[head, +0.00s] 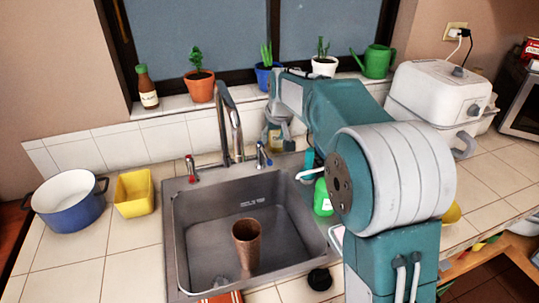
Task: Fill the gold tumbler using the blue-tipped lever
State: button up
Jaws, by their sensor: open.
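The gold tumbler (246,243), brownish in this light, stands upright in the grey sink basin (190,240), below and in front of the faucet. The faucet (233,120) is a tall chrome arc at the back of the sink. The blue-tipped lever (262,154) is at the faucet's right, and a red-tipped lever (191,168) is at its left. My gripper (277,138) is open, pointing down just behind and right of the blue-tipped lever. I cannot tell whether it touches the lever. No water stream is visible.
A green bottle (322,197) stands right of the sink, partly hidden by my arm. A blue pot (68,205) and a yellow container (134,192) stand to the left. Potted plants and a sauce bottle (147,88) line the sill. A white appliance (437,92) stands at the right.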

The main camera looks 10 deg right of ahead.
aim_at(267, 156)
jog(key=x, duration=0.6)
jog(key=a+x, duration=0.1)
jog(key=x, duration=0.2)
jog(key=shift+s, duration=0.15)
jog(key=shift+w+d+f, duration=0.2)
jog(key=shift+w+f, duration=0.05)
jog(key=shift+f, duration=0.3)
jog(key=shift+a, duration=0.1)
grip_shut()
